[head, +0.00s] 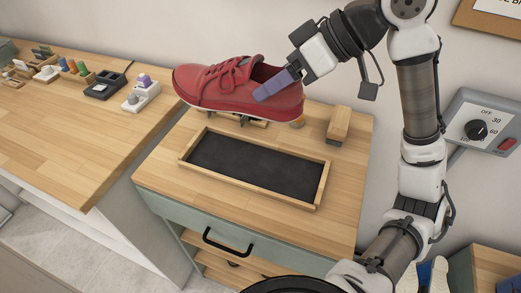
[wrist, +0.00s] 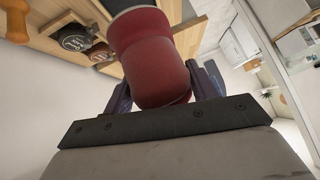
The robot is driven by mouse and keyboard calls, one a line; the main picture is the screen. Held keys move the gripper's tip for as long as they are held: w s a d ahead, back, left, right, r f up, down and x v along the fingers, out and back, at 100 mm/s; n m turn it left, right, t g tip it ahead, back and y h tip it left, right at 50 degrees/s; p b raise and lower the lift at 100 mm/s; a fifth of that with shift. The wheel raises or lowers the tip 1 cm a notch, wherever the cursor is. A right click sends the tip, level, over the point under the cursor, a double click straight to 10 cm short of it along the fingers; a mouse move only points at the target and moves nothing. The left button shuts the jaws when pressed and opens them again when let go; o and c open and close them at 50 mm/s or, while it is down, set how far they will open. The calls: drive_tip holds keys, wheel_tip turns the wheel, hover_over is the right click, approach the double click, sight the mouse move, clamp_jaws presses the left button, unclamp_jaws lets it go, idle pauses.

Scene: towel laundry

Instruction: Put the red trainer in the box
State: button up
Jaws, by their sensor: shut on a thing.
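The red trainer (head: 222,88) is held up in the air above the back of the wooden cabinet top, its toe pointing left. My gripper (head: 268,92) is shut on its heel end. In the wrist view, the trainer's red heel (wrist: 155,65) sits between the two purple fingers of my gripper (wrist: 165,85). No lidded or deep box shows. A shallow wooden box-like tray (head: 323,185) with a dark lining lies on the cabinet top, in front of and below the trainer. It is empty.
A wooden block, perhaps a brush (head: 339,124), stands behind the tray. Small items partly hidden by the trainer lie behind the tray too. The left counter (head: 75,125) holds several small items along its back. A wall timer (head: 480,128) is at the right.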

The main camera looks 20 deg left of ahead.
wheel_tip(320, 180, down, 19)
drive_tip(key=shift+r+p, duration=0.15)
drive_tip(key=shift+p, duration=0.2)
drive_tip(key=o, duration=1.1)
